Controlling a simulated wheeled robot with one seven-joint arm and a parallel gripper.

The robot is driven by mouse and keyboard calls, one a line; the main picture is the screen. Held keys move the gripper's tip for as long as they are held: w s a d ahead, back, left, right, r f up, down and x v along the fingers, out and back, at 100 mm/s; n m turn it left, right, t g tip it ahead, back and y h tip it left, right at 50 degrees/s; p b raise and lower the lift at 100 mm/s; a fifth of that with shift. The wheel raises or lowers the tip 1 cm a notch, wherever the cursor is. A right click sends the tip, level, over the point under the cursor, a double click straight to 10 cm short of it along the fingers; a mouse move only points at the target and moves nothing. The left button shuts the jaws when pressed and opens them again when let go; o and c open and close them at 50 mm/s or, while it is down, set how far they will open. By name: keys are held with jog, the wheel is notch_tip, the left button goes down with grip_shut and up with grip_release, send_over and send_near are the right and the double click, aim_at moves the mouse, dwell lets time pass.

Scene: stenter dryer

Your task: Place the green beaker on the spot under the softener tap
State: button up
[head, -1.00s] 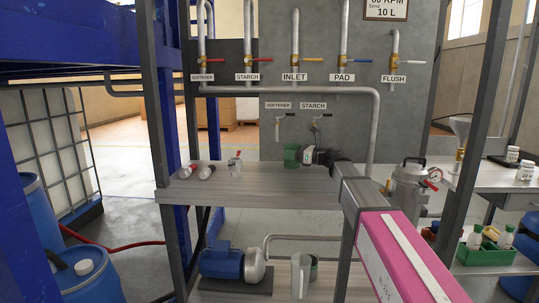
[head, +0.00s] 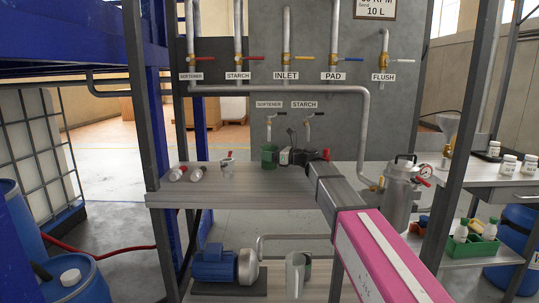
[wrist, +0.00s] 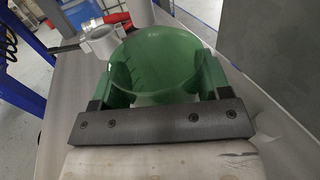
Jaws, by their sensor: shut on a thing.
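The green beaker (head: 269,156) is upright at the back of the shelf, just below the small softener tap (head: 268,124). I cannot tell whether its base touches the shelf. My gripper (head: 284,156) comes from the right and is shut on the beaker. In the wrist view the beaker (wrist: 155,65) sits between the two fingers of my gripper (wrist: 157,88), its open rim facing the camera. The softener label (head: 269,104) is above the tap. The spot under the tap is hidden.
A starch tap (head: 306,122) hangs to the right. A metal pot (head: 402,195) stands at right. The shelf's front middle is clear.

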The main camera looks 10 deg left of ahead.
jog(key=shift+f, duration=0.55)
jog(key=o, duration=0.9)
jog(key=shift+r, duration=0.1)
jog(key=shift+r, duration=0.25)
jog(key=d, duration=0.4)
jog(key=s+d, duration=0.1)
jog(key=d, duration=0.3)
jog(key=s+d, duration=0.1)
jog(key=d, duration=0.3)
jog(key=shift+r, duration=0.3)
